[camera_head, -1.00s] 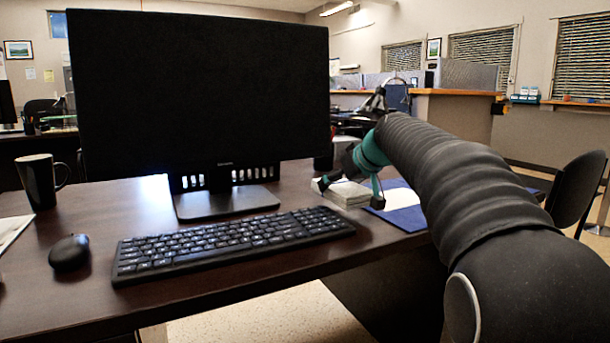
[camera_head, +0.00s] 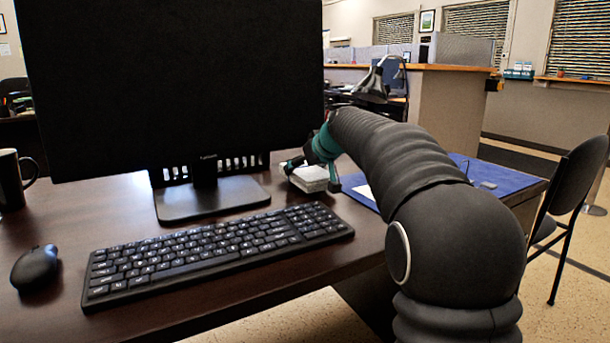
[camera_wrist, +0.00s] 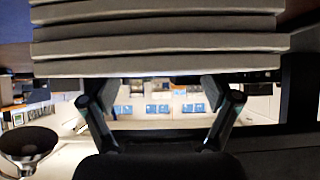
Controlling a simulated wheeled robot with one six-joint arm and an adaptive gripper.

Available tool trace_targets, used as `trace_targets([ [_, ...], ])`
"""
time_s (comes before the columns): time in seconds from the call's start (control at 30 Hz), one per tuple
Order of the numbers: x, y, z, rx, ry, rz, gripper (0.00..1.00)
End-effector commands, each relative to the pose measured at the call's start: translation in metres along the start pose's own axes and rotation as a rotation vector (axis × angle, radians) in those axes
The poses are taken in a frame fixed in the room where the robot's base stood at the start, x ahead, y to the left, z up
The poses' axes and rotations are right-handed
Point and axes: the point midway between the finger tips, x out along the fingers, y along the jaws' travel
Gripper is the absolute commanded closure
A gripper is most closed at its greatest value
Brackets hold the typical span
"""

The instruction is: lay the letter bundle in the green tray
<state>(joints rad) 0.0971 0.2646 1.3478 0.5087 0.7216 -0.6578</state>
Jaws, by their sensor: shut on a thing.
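The letter bundle (camera_head: 312,179) is a pale, layered stack to the right of the monitor's foot. In the wrist view its grey layered edges (camera_wrist: 160,42) fill the top of the picture. My gripper (camera_head: 311,170) is shut on the bundle, with dark fingertips at its two sides. In the wrist view my gripper's two fingers (camera_wrist: 160,98) reach up to the bundle's edge. I cannot tell whether the bundle touches the desk or hangs just above it. I see no green tray in either view.
A large black monitor (camera_head: 170,85) stands left of my gripper. A keyboard (camera_head: 215,250), a mouse (camera_head: 35,267) and a dark mug (camera_head: 10,182) are on the desk. A blue mat (camera_head: 490,174) lies to the right, behind my arm. A black chair (camera_head: 570,190) stands at the right.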

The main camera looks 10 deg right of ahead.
Motion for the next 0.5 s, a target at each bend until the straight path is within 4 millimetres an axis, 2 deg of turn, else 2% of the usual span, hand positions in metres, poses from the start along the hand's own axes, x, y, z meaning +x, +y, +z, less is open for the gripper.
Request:
trace_targets([
  [0.03,0.0073,0.0003,0.0098,0.000,0.001,0.000,0.56],
  [0.1,0.0094,0.0008,0.0129,0.000,0.001,0.001,0.56],
  [0.43,0.0094,0.0030,0.0141,0.002,0.000,0.003,0.56],
  [0.47,0.0090,0.0031,0.0136,0.002,0.000,0.003,0.07],
  [0.5,0.0086,0.0033,0.0133,0.002,0.000,0.003,0.00],
])
